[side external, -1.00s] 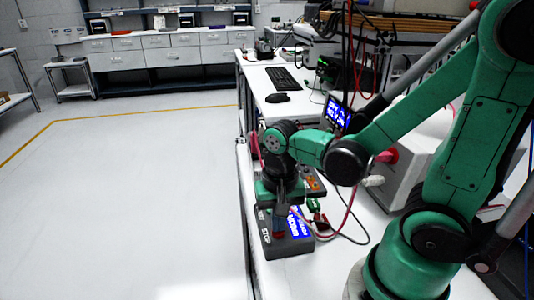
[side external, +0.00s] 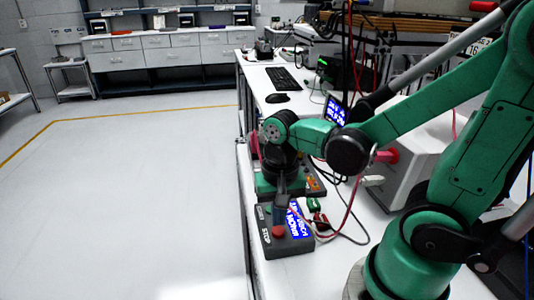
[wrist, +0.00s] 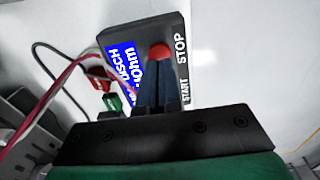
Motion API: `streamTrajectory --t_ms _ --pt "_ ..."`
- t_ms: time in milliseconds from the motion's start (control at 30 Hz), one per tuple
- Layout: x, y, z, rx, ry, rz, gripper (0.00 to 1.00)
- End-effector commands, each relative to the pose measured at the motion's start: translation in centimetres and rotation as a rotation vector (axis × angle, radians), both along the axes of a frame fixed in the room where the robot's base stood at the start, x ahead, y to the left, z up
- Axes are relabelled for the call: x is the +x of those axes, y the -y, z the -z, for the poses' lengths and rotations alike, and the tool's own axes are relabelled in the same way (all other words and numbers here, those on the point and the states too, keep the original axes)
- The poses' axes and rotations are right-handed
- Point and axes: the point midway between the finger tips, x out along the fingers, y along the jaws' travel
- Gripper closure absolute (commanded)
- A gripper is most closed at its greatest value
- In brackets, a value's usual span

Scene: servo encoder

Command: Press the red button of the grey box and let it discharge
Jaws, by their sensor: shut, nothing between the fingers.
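The dark grey box (side external: 292,246) lies on the white bench, with a blue display (side external: 300,225), START and STOP labels and a round red button (side external: 278,231) at its STOP end. My gripper (side external: 281,212) is shut and empty, pointing down over the START side of the box, beside the red button. In the wrist view the closed fingers (wrist: 158,92) cover part of the box, and the red button (wrist: 160,51) shows just beyond their tips. Whether the fingertips touch the box cannot be told. Part of the display is hidden by the fingers.
Red and green clips (side external: 318,212) with cables lie right of the box. A large light casing (side external: 420,165) with a red connector stands further right. A keyboard (side external: 284,77) and mouse (side external: 276,98) lie farther back. Open floor lies left of the bench.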

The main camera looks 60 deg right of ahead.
Motion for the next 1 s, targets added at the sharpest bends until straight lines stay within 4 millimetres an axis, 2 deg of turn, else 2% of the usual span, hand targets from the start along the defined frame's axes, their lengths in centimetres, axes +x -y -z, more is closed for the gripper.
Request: streamTrajectory --t_ms 333,1000 --pt "0.0 0.0 -0.4 0.0 0.0 0.0 1.0" --pt "0.0 0.0 -7.2 0.0 0.0 0.0 1.0"
